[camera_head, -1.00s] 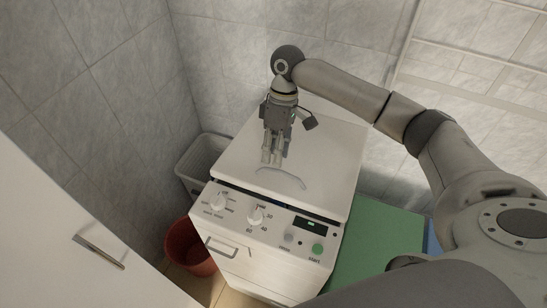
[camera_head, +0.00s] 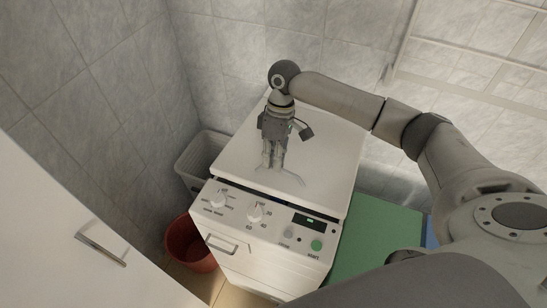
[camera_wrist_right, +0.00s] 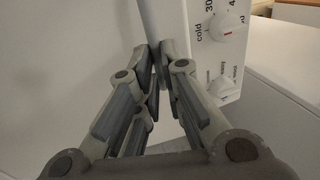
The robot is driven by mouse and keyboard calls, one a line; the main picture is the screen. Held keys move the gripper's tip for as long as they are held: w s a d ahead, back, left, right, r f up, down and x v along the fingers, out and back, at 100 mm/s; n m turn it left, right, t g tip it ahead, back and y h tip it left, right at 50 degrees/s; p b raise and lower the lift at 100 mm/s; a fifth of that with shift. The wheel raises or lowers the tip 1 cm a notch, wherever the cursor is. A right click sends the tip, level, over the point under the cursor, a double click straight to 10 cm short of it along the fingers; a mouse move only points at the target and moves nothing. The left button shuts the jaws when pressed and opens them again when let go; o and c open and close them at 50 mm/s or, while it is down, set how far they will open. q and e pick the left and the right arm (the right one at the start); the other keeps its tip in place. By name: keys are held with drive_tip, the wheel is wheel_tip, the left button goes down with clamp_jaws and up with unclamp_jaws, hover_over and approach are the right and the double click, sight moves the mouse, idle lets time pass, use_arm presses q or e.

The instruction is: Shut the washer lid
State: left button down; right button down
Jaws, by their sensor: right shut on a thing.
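The white washer lid (camera_head: 235,160) lies almost flat over the top of the washer (camera_head: 255,260). A dark gap shows between its front edge and the control panel (camera_head: 258,215). A curved handle (camera_head: 292,178) is on the lid near its front. My right gripper (camera_head: 271,166) points down over the lid at this handle, its fingers shut on the lid's handle area; the exact contact is hard to see. In the right wrist view the fingers (camera_wrist_right: 158,70) are close together against the white lid, beside the panel dials (camera_wrist_right: 228,27). My left gripper is not in view.
Tiled walls stand behind and left of the washer. A light laundry basket (camera_head: 187,168) and a red bucket (camera_head: 183,244) are at its left. A white cabinet door (camera_head: 60,220) fills the lower left. A green surface (camera_head: 385,240) lies at the right.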

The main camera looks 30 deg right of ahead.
sight(272, 175)
drive_tip(key=x, duration=0.4)
drive_tip(key=shift+s, duration=0.1)
drive_tip(key=c, duration=1.5)
unclamp_jaws()
drive_tip(key=shift+f, duration=0.1)
drive_tip(key=shift+c, duration=0.2)
drive_tip(key=shift+r, duration=0.3)
drive_tip(key=v, duration=1.1)
drive_tip(key=shift+w+r, duration=0.25)
drive_tip(key=shift+r, duration=0.05)
drive_tip(key=shift+s+f, duration=0.1)
